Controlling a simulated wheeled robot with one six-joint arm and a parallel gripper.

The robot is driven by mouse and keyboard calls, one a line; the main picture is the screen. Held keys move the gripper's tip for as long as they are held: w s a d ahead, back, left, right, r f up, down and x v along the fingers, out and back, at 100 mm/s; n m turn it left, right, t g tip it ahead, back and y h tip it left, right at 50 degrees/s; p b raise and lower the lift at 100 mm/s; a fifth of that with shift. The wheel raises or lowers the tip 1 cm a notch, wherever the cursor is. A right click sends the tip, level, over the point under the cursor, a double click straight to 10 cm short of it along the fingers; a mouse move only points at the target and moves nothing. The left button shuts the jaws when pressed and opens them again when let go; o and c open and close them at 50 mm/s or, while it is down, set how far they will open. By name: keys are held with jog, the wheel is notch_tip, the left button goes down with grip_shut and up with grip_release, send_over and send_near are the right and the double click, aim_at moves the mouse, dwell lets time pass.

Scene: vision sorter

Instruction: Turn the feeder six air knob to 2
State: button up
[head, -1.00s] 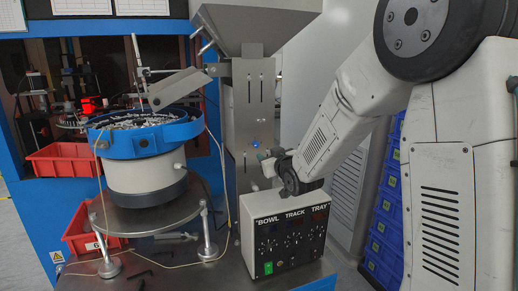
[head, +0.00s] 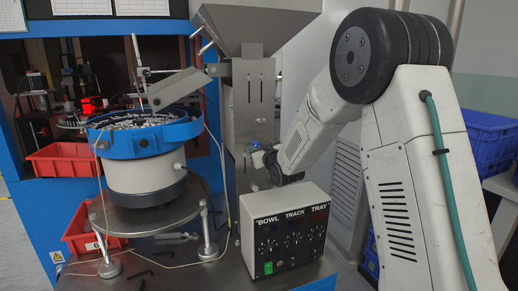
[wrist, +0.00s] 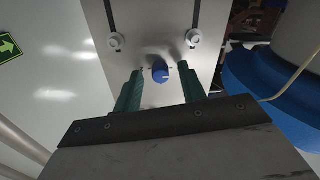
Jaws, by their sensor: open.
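The air knob (wrist: 160,73) is a small blue round knob on a pale steel plate, ahead of my gripper in the wrist view. In the head view, its blue (head: 253,144) shows small on the front of the steel hopper column (head: 254,98). My gripper (wrist: 161,70) is open, with one green finger on each side of the knob in the picture. I cannot tell whether the fingertips reach around it; no contact shows. In the head view, my gripper (head: 262,158) is close to the column, just below the blue spot. The knob's scale is not readable.
A control box (head: 284,224) marked BOWL, TRACK, TRAY stands below my wrist. The blue-rimmed bowl feeder (head: 149,142) is left of the column, with a cable hanging nearby. Red bins (head: 64,165) are at the left. Two bolts (wrist: 116,41) flank the knob on the plate.

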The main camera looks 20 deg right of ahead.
grip_shut()
